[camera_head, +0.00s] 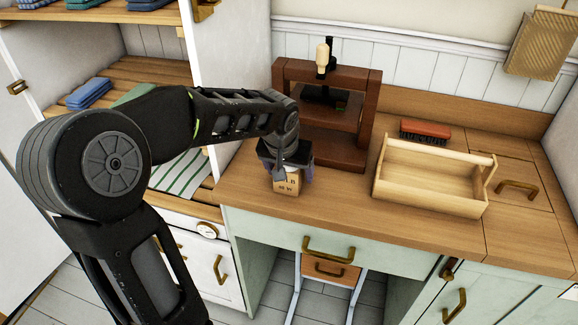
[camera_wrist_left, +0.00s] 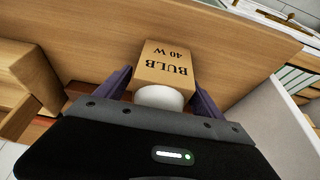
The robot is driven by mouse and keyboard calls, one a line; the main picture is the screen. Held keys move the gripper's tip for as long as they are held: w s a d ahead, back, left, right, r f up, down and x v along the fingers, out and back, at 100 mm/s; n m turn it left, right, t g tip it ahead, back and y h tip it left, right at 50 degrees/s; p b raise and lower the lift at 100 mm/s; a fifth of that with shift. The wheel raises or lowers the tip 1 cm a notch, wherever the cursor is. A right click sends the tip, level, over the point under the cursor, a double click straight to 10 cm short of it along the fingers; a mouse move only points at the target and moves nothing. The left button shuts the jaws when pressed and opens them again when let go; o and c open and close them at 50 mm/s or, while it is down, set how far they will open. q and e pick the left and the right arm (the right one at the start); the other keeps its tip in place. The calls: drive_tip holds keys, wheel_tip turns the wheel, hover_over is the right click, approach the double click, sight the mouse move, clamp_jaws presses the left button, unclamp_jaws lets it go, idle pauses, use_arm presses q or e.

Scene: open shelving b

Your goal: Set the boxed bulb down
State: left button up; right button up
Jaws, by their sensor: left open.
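The boxed bulb is a small tan carton (camera_head: 287,186) standing on the wooden counter (camera_head: 335,205) near its front edge, in front of the dark press. In the left wrist view the box (camera_wrist_left: 163,62) shows the print "BULB 40 W" upside down, with a rounded white part at its near end. My left gripper (camera_head: 290,172) is above the box, its fingers on either side of it. The fingers (camera_wrist_left: 163,88) are open, with narrow gaps beside the box. My right gripper is not in view.
The reddish-brown wooden press (camera_head: 370,115) stands just behind the gripper. An open wooden tote (camera_head: 430,195) and a red-brown brush (camera_head: 425,131) are to the right. Open shelves (camera_head: 140,72) with folded cloths are at left. The counter between box and tote is clear.

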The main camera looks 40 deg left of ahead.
use_arm(q)
drive_tip(key=shift+r, duration=0.25)
drive_tip(key=v, duration=1.1)
drive_tip(key=shift+s+r+b, duration=0.2)
drive_tip(key=shift+r+b, duration=0.15)
